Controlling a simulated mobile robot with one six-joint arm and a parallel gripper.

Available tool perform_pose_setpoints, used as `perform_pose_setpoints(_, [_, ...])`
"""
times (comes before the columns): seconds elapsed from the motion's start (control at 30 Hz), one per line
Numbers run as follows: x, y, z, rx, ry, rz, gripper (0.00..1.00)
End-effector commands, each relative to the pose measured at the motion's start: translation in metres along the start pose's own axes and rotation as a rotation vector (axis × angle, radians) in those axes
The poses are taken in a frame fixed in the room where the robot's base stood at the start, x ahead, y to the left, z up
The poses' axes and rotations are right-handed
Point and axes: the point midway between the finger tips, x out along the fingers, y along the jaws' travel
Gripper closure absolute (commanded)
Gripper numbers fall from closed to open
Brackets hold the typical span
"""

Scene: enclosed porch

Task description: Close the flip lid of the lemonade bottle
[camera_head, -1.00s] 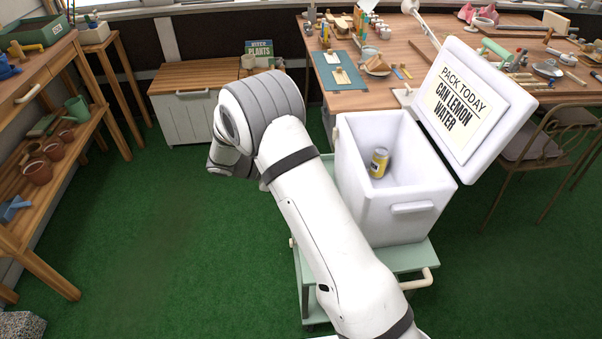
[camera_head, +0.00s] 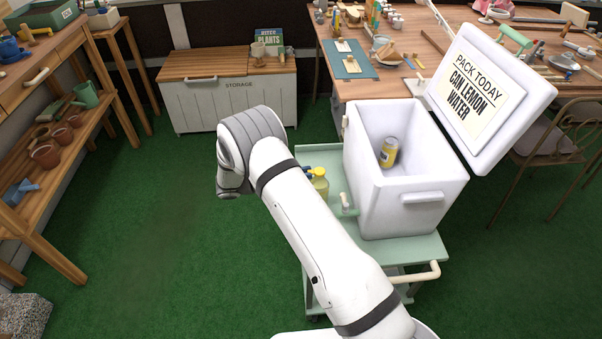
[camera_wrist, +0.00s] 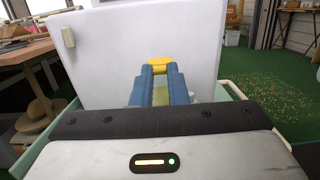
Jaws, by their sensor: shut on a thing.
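The lemonade bottle (camera_head: 321,186), pale yellow with a bright yellow top, stands on the green cart beside the white cooler, partly hidden by my arm in the head view. In the wrist view, its yellow flip lid (camera_wrist: 160,65) shows at the tips of my gripper (camera_wrist: 161,72), with the pale yellow body (camera_wrist: 161,95) between the blue fingers. My gripper is shut on the bottle near its top. I cannot tell whether the lid is fully down. The head view shows only a bit of blue finger past my arm.
The open cooler (camera_head: 405,205) stands close to the bottle on the green cart (camera_head: 415,252), with a yellow can (camera_head: 388,152) inside. Its raised lid (camera_head: 490,98) leans right. A cluttered table (camera_head: 400,85) is behind. Green floor to the left is free.

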Motion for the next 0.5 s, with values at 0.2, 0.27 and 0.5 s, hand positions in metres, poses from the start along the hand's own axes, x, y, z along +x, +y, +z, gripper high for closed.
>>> perform_pose_setpoints(0.2, [0.0001, -0.0002, -0.0016, -0.002, -0.002, 0.0, 1.0])
perform_pose_setpoints(0.27, [0.0002, -0.0003, -0.0017, -0.002, -0.002, 0.0, 1.0])
perform_pose_setpoints(0.5, [0.0002, -0.0003, -0.0014, -0.002, -0.002, 0.0, 0.75])
